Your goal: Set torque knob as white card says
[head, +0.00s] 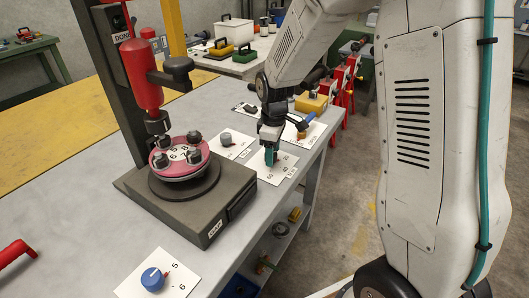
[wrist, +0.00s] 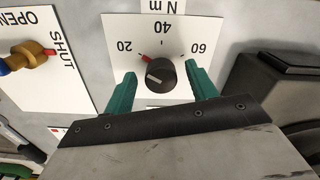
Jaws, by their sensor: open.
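The torque knob (wrist: 160,75) is dark and round, on a white plate marked 20, 40, 60 and N m in the wrist view. A red mark shows at its upper left edge, between 20 and 40 and closer to 20. My gripper (head: 270,156) reaches down over this plate (head: 278,172) in the head view, and mostly hides the knob there. In the wrist view its two teal fingers are apart, one on each side of the knob, with gaps visible. I cannot make out a separate white card with a readable torque setting.
An OPEN/SHUT plate (wrist: 35,85) with an orange-brown handle lies left in the wrist view. A blue knob (head: 153,279) is at the front.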

